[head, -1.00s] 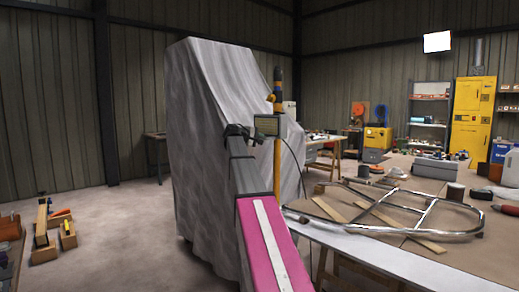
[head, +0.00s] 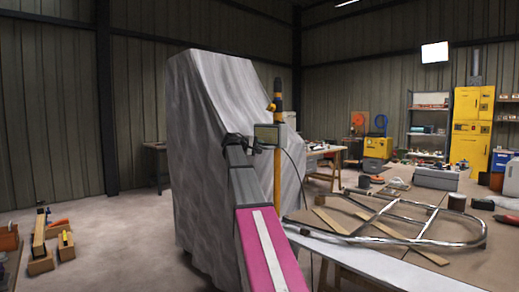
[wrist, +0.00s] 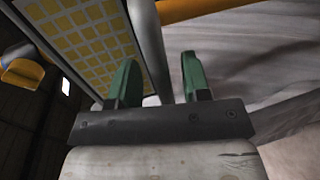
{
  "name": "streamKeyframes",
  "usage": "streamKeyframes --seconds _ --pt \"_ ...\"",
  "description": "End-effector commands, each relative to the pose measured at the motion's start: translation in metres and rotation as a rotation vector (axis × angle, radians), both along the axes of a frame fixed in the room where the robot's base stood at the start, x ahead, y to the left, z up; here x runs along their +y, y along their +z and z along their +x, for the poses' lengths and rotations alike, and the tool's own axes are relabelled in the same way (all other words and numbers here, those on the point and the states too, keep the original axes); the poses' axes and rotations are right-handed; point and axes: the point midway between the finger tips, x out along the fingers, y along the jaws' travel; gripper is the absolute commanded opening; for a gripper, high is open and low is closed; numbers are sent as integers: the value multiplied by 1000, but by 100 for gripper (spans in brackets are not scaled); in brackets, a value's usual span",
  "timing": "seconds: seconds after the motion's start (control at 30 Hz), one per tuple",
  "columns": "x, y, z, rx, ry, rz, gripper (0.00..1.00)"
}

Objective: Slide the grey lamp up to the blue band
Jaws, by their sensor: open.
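The grey lamp (head: 267,134) is a small box on an upright yellow pole (head: 277,178). In the wrist view its lit face, a grid of yellow squares (wrist: 82,38), fills the upper left. A grey bar (wrist: 148,42) runs down beside that face to between my green fingers, perhaps beyond them. My gripper (head: 243,142) is at the lamp's left in the head view; in the wrist view its fingers (wrist: 158,82) stand apart. I cannot tell whether they touch the bar. An orange part with a blue patch (wrist: 27,70) shows at far left; I cannot make out the blue band in the head view.
A tall grey-draped bulk (head: 205,160) stands close behind and left of the pole. A bench (head: 400,275) with a bent metal tube frame (head: 425,240) lies to the right. A cable hangs from the lamp. Floor at left is open, with small wooden blocks (head: 40,262).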

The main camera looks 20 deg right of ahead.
Motion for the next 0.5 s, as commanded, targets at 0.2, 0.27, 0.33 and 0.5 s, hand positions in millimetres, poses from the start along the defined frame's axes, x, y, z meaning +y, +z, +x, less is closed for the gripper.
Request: streamKeyframes --seconds 0.2,0.27,0.33,0.5 --pt "36 7 -14 -1 2 -1 44" --pt "47 10 -18 -1 4 -1 44" --pt "58 13 -22 -2 3 0 44" --pt "80 18 -30 -1 2 -1 44"
